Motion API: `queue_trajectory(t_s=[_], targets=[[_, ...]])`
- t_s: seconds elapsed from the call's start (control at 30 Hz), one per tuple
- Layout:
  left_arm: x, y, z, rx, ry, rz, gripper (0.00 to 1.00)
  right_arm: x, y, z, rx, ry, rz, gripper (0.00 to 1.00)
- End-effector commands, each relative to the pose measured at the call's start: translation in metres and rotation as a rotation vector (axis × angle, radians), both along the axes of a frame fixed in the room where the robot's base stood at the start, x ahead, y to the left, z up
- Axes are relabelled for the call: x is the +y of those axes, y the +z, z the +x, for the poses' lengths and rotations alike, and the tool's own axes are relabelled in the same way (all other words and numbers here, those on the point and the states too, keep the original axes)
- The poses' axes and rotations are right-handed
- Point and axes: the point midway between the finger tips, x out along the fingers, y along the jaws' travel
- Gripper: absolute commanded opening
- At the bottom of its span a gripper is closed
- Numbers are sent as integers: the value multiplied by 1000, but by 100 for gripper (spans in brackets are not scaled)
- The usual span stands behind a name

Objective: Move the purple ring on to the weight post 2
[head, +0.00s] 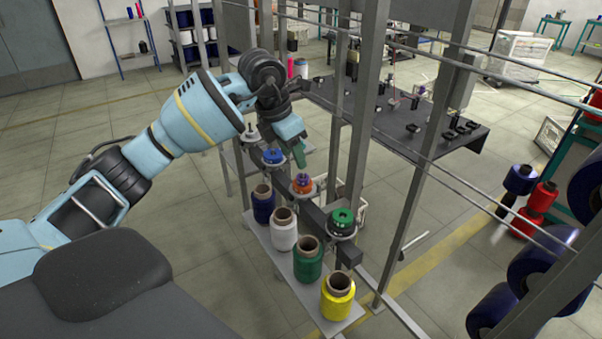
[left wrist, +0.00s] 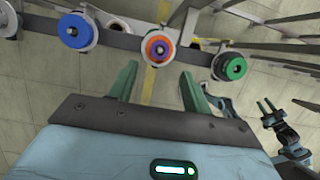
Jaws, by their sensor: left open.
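The purple ring (left wrist: 160,47) lies around the middle of an orange disc on one of the post stations, close in front of my left gripper. It shows small in the head view (head: 303,180), on the orange disc (head: 304,188). My left gripper (left wrist: 158,78) is open and empty, its green fingers pointing toward the orange station but short of it. In the head view the left gripper (head: 299,155) is above and beside that station. Stations with a blue disc (left wrist: 74,29) and a green disc (left wrist: 235,68) stand either side. I cannot tell which is weight post 2. My right gripper (left wrist: 267,105) appears open and empty.
A shelf (head: 262,237) below the stations bears blue, white, green and yellow bobbins (head: 338,296). Grey frame uprights (head: 367,90) and horizontal rods rise behind the stations. A dark table (head: 455,135) with small parts stands beyond. The floor left of the shelf is clear.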

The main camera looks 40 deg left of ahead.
Motion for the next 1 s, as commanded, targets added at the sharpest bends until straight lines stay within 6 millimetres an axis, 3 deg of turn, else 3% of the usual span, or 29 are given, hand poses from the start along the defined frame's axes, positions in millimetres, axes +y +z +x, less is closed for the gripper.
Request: queue_trajectory(t_s=[0.03, 0.3, 0.6, 1.0], targets=[[-1, -13, 2, 8, -1, 0, 49, 0, -9, -7, 20, 0, 0, 36], [-4, -38, 9, 5, -1, 0, 49, 2, -28, -21, 61, -4, 5, 36], [-6, -61, 17, 2, 0, 1, 49, 5, -31, -17, 55, -9, 12, 36], [-8, -70, 20, -1, 0, 1, 49, 5, -35, -17, 59, -6, 9, 36]])
